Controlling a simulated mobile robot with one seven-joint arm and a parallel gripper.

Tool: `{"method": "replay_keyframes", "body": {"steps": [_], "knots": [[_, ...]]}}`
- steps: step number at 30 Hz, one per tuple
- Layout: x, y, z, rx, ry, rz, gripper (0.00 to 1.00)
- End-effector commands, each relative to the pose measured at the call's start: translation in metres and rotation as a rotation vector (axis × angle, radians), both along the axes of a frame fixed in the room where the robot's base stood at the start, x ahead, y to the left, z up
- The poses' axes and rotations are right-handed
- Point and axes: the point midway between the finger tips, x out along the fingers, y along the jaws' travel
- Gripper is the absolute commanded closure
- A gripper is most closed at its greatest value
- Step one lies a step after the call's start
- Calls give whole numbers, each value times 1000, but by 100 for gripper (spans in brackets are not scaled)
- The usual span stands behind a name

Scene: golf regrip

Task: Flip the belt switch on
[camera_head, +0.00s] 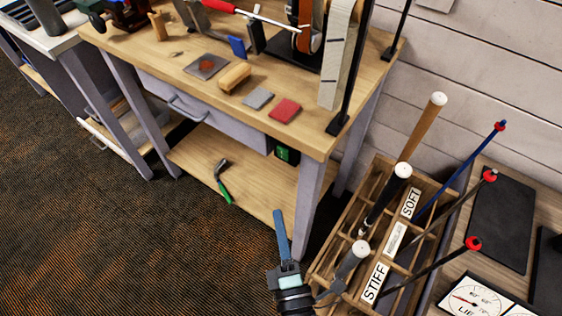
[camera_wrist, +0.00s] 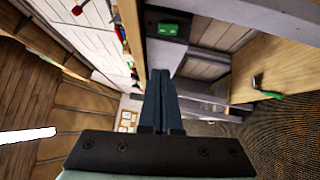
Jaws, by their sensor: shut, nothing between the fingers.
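The belt switch is a small black box with a green face (camera_head: 286,154), mounted under the bench top near its front right leg. The switch also shows at the top of the wrist view (camera_wrist: 168,29), and its rocker position is too small to tell. My gripper (camera_head: 279,213) is shut and empty, with its blue fingers pointing up, below the switch and apart from it. In the wrist view my gripper's fingertips (camera_wrist: 160,72) are together, below the switch in the picture. The belt machine (camera_head: 307,38) stands on the bench top, partly cut off.
A wooden rack (camera_head: 330,258) with club shafts stands close to the right of my gripper. The bench leg (camera_head: 307,205) is just beside my fingers. A green-handled tool (camera_head: 224,190) lies on the lower shelf (camera_head: 240,165). The carpeted floor to the left is clear.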

Motion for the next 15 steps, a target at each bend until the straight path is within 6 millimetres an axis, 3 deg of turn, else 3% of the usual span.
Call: {"method": "replay_keyframes", "body": {"steps": [5,15], "knots": [[23,3,4,0,-5,0,100],[90,14,9,1,-5,1,100]]}}
